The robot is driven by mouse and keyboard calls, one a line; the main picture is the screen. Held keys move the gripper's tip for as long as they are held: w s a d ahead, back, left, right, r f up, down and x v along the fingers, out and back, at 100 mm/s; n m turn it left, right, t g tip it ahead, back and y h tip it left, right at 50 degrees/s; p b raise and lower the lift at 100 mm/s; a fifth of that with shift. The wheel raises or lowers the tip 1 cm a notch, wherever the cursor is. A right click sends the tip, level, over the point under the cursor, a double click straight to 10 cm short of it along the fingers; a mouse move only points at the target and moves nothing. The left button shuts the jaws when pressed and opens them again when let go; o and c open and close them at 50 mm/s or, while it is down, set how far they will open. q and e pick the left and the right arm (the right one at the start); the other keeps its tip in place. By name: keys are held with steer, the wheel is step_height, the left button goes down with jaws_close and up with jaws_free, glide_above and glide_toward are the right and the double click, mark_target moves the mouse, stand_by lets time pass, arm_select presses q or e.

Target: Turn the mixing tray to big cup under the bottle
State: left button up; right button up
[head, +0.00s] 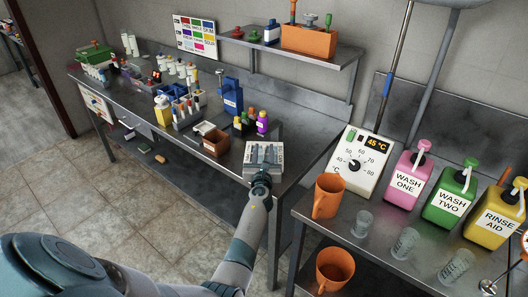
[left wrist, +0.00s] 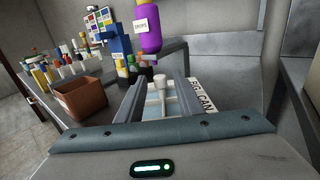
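A pale grey mixing tray (head: 249,171) with a printed label sits near the front edge of the long metal bench. In the left wrist view its labelled side (left wrist: 204,96) and pale blue top (left wrist: 154,112) show. A small white knob (left wrist: 159,82) stands up on it. My left gripper (head: 263,152) is over the tray, its fingers apart on either side of the knob (left wrist: 160,92), with gaps visible. A purple bottle (head: 262,123) with a white label is just behind the tray; it hangs above the knob in the left wrist view (left wrist: 148,38). Which cup is under it I cannot tell. My right gripper is out of view.
A brown box (head: 215,145) stands left of the tray, with a blue stand (head: 231,97) and small bottles behind. At right, a second bench carries a temperature dial (head: 355,165), an orange mug (head: 327,196), glasses and wash bottles. The bench right of the tray is clear.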

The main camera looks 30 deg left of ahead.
arm_select(q)
steer(key=shift+w+a, duration=0.25)
steer(key=shift+w, duration=0.15)
jaws_close()
